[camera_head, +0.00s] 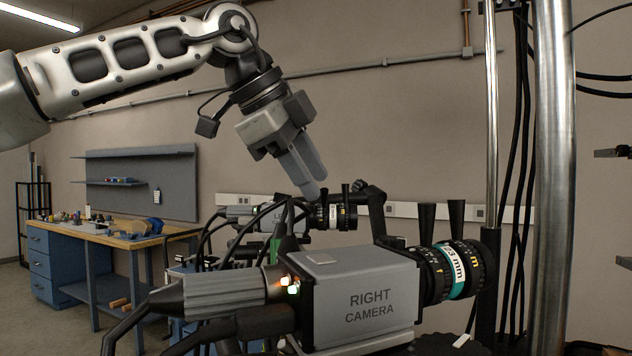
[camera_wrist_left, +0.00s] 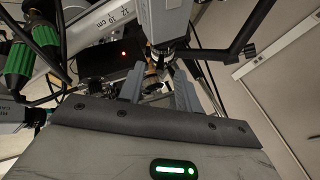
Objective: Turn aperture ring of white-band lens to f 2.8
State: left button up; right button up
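The white-band lens (camera_head: 343,216) sits on the front of the far camera, labelled with an "L" (camera_head: 262,217), in the middle of the head view. The aperture marks are too small to read.
The near camera, marked RIGHT CAMERA (camera_head: 365,297), carries a teal-band lens (camera_head: 458,270) with two levers. Cables crowd around both cameras. A metal post (camera_head: 553,180) stands at the right. A workbench (camera_head: 110,237) is far left.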

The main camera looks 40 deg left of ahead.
pick_arm(q)
jog(key=shift+x, duration=1.05)
grip_shut()
jog(key=shift+w+a+r+n+g+h, duration=0.2)
jog(key=shift+w+a+g+h, duration=0.1)
jog(key=shift+g+h, duration=0.25)
jog(key=shift+w+a+r+n+g+h, duration=0.1)
jog(key=shift+w+a+n+g+h, duration=0.15)
jog(key=shift+g+h, duration=0.3)
jog(key=shift+w+a+n+g+h, duration=0.5)
jog(key=shift+w+g+h, duration=0.2)
jog(key=shift+g+h, duration=0.45)
grip_release()
